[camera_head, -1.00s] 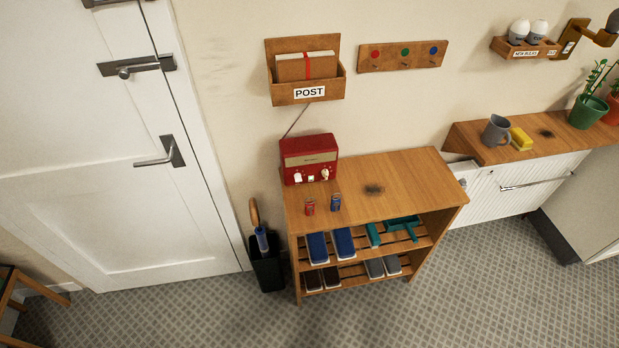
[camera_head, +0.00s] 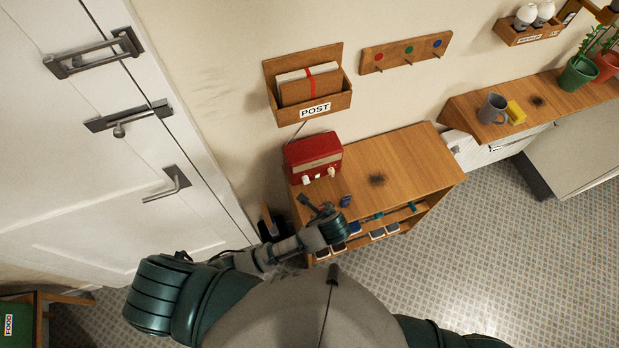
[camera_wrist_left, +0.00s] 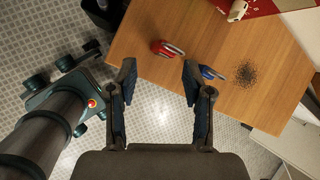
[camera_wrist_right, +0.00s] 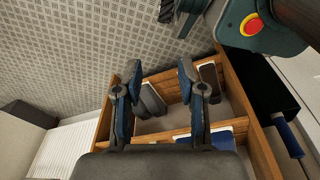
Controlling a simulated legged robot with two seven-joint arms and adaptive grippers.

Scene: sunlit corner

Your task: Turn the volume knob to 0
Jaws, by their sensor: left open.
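The red radio (camera_head: 313,158) stands on the wooden cabinet top (camera_head: 405,160) against the wall. Two pale knobs, a left knob (camera_head: 306,180) and a right knob (camera_head: 331,171), show on its front; their settings and labels are too small to read. In the left wrist view, part of the red radio (camera_wrist_left: 262,6) and a pale knob (camera_wrist_left: 238,28) show at the top. My left gripper (camera_head: 316,206) is near the cabinet's front left corner, apart from the radio; its fingers (camera_wrist_left: 158,82) are open and empty. My right gripper (camera_wrist_right: 157,85) is open and empty, facing the shoe shelves.
A small red item (camera_wrist_left: 167,48) and a small blue item (camera_head: 345,201) lie on the cabinet top near the left gripper. Shoes (camera_wrist_right: 152,98) fill the shelves below. An umbrella stand (camera_head: 270,226) is at the left. The cabinet top's right side is clear.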

